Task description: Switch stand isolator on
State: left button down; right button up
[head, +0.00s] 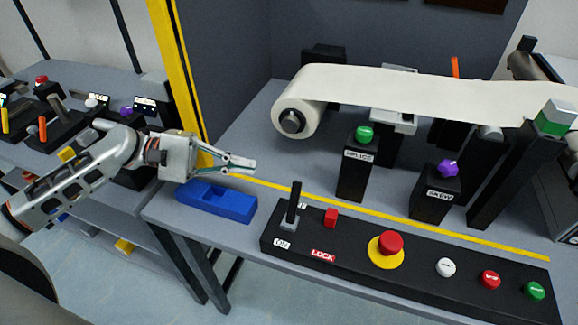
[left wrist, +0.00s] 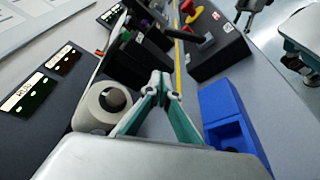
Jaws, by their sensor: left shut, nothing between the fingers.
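The isolator is a black lever (head: 294,203) on a grey base at the left end of the black control panel (head: 350,250). An ON label (head: 282,244) lies in front of its base; another label behind it is partly hidden. The lever looks roughly upright; its exact tilt is hard to tell. It also shows in the left wrist view (left wrist: 191,35). My left gripper (head: 254,166) is shut and empty, above and behind the blue block, left of the lever and apart from it. Its closed fingers show in the left wrist view (left wrist: 160,82). A dark forked shape, possibly my right gripper (left wrist: 255,10), is cut off there.
A blue block (head: 216,202) lies left of the panel. A paper roll (head: 296,118) and SPLICE post (head: 357,170) stand behind. A yellow post (head: 176,70) rises behind my left arm.

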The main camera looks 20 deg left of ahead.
aim_at(293, 204)
pick_arm(q)
jog(key=d, duration=0.3)
jog(key=d+p, duration=0.1)
jog(key=d, duration=0.5)
jog(key=shift+s+d, duration=0.2)
jog(key=shift+s, duration=0.05)
jog(key=shift+s+r+p, duration=0.2)
jog(key=shift+s+p, duration=0.1)
jog(key=shift+s, duration=0.1)
pick_arm(e)
jog(key=shift+s+a+r, duration=0.3)
jog(key=shift+s+r, duration=0.05)
jog(key=shift+s, duration=0.3)
pick_arm(q)
jog(key=shift+d, duration=0.1)
pick_arm(e)
jog(key=shift+w+r, duration=0.1)
jog(key=shift+w, duration=0.1)
